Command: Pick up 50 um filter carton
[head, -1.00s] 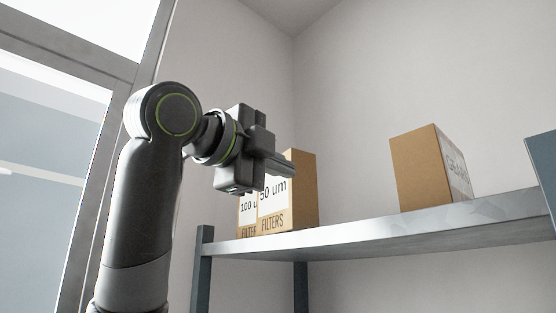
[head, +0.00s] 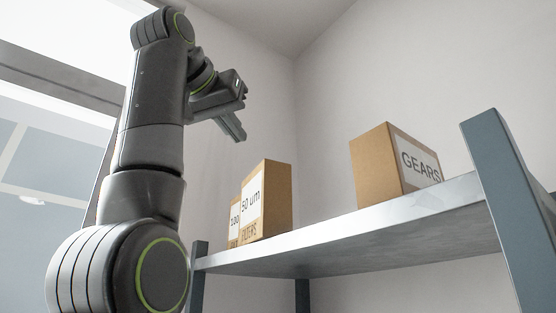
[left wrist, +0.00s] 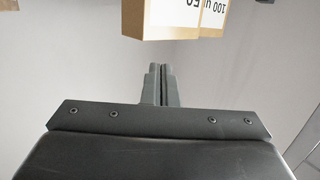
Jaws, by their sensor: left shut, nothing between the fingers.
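The 50 um filter carton (head: 266,205) is a brown box with a white label, standing upright on the metal shelf in the head view. Another filter carton (head: 234,226), marked 100, stands close beside it on the left, partly covered by it. My left gripper (head: 238,134) is shut and empty, above and a little left of the 50 um carton, apart from it. In the left wrist view the shut fingers (left wrist: 160,72) show below the 50 um carton (left wrist: 160,20) and the 100 carton (left wrist: 212,22), both cut by the top edge. My right gripper is out of view.
A brown carton marked GEARS (head: 392,165) stands on the shelf (head: 340,230) farther right, with bare shelf between it and the filter cartons. A blue-grey shelf post (head: 500,190) rises at the right. A wall is behind.

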